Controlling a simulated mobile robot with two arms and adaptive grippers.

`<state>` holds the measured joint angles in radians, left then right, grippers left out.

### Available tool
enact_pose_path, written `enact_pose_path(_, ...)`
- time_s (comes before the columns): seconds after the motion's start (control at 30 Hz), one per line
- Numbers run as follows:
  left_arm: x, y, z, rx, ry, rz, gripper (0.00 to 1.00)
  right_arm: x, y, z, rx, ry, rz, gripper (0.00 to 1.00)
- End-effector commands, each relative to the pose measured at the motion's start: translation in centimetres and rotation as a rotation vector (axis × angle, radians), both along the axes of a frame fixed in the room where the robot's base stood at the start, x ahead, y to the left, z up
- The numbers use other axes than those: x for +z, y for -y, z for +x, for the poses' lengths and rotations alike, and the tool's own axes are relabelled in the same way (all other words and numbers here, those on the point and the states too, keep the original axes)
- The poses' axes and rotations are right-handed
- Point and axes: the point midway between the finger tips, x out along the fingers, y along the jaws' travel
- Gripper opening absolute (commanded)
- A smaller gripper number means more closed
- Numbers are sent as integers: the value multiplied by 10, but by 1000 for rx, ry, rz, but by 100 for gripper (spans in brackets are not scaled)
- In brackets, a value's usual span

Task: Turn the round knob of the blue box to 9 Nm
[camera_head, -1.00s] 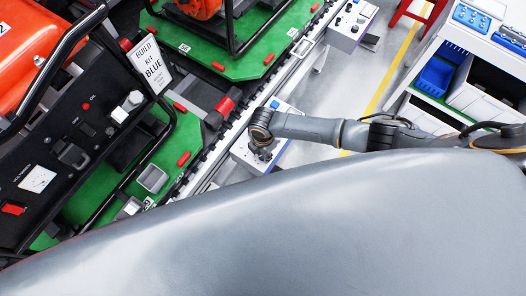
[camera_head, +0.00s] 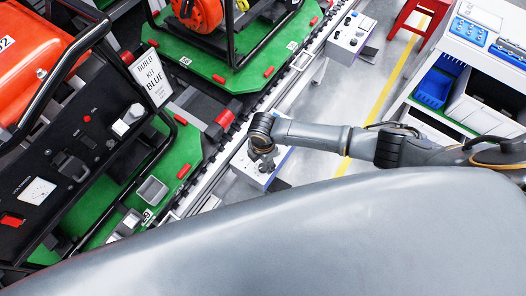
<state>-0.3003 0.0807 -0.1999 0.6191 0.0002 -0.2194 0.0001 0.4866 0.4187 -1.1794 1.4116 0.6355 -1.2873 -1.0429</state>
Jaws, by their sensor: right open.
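My right gripper (camera_head: 263,161) is at the end of the arm that comes in from the right. It is open and small in view, pointing down over a pale control box (camera_head: 243,165) beside the conveyor. The gripper and wrist hide much of that box, and I cannot make out a round knob or a 9 Nm mark on it. I cannot tell whether the gripper touches the box. A blue panel (camera_head: 469,32) with small light parts lies on the workbench at upper right; its details are too small to read. My left gripper is not in view.
A generator with a black panel (camera_head: 68,140) and a "BUILD KIT BLUE" card (camera_head: 150,77) stands at left on a green pallet (camera_head: 187,143). Another control box (camera_head: 350,32) stands farther along the conveyor rail (camera_head: 290,80). A red stool (camera_head: 420,12) is behind. My grey body covers the bottom.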

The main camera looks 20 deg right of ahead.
Motion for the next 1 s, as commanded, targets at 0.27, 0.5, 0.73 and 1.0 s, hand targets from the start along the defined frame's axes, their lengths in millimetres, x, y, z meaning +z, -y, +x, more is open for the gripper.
enact_pose_path(0.27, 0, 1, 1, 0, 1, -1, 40, 59, 0, 1, 1, 4, 2, 54)
enact_pose_path(0.5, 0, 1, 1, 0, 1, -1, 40, 83, 0, 1, -1, 3, 0, 54)
enact_pose_path(0.73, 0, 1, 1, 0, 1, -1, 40, 85, 0, 1, -1, 1, -1, 54)
enact_pose_path(1.0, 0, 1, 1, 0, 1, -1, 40, 85, 0, 1, -1, 2, 1, 54)
